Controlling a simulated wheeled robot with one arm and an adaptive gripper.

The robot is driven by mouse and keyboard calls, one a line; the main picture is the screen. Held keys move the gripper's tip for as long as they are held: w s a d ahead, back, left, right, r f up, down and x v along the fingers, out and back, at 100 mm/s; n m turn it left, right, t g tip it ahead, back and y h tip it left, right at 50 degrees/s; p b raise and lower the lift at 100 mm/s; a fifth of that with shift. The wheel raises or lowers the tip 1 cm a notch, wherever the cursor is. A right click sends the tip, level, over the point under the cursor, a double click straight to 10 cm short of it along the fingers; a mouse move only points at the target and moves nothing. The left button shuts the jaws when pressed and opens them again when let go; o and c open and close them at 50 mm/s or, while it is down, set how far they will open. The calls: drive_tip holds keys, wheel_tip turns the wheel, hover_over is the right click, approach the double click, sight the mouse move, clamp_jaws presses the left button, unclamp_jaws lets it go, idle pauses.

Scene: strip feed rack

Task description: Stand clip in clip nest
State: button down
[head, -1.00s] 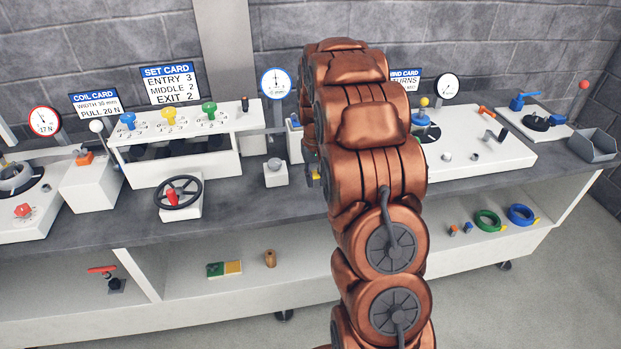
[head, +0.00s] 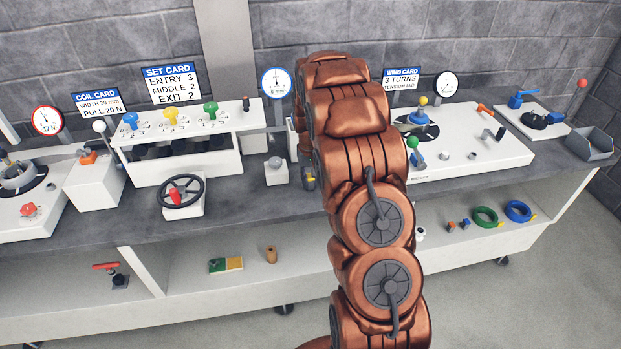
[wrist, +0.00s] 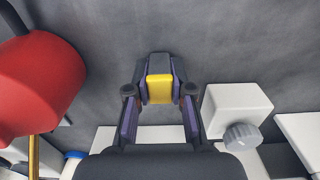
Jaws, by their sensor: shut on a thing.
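My gripper (wrist: 160,92) is shut on a small clip (wrist: 160,88) with a yellow face, seen in the wrist view between the dark, purple-sided fingers. Grey bench top shows behind the clip; I cannot tell how high above it the clip is. In the head view my copper arm hides most of the gripper, and only a small dark and yellow bit of the clip (head: 311,183) shows left of the arm, near the bench's front. I cannot pick out the clip nest in either view; it may be behind my arm.
A white block with a grey knob (head: 278,172) stands close left of the gripper; the handwheel (head: 180,191) is farther left. A large red rounded thing (wrist: 40,80) fills the wrist view's left. The winding plate (head: 470,155) lies right of my arm. The lower shelf (head: 200,288) holds small parts.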

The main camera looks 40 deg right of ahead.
drive_tip(key=shift+f, duration=0.15)
drive_tip(key=c, duration=1)
unclamp_jaws()
